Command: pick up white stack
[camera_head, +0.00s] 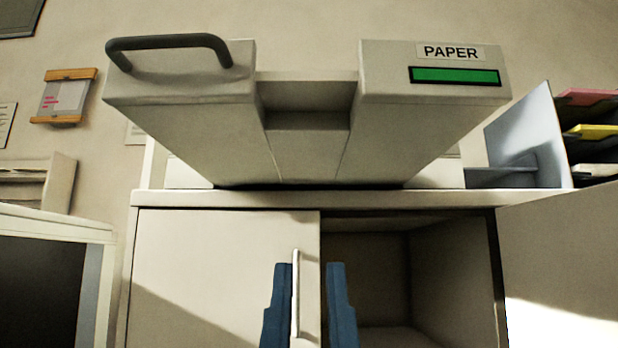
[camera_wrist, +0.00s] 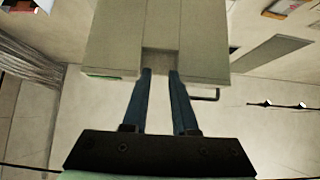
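I cannot pick out a plain white stack of sheets. The main pale thing is a bulky off-white paper box (camera_head: 203,125) with a central notch, a "PAPER" label (camera_head: 450,52), a green strip and a dark handle. It rests on top of a white cabinet in the head view. It also fills the top of the wrist view (camera_wrist: 110,40). My gripper (camera_head: 310,264) has two blue fingers, apart with nothing held between them. In the head view they are below the box, before the cabinet front. In the wrist view the fingertips (camera_wrist: 160,71) overlap the notch's edge; contact is unclear.
The cabinet (camera_head: 220,270) has a closed left door with a metal handle (camera_head: 297,290) that shows between my fingers. Its right side is open and dark inside, with the door swung right (camera_head: 560,250). A paper sorter (camera_head: 590,130) stands at right. A dark-fronted unit (camera_head: 40,280) is at left.

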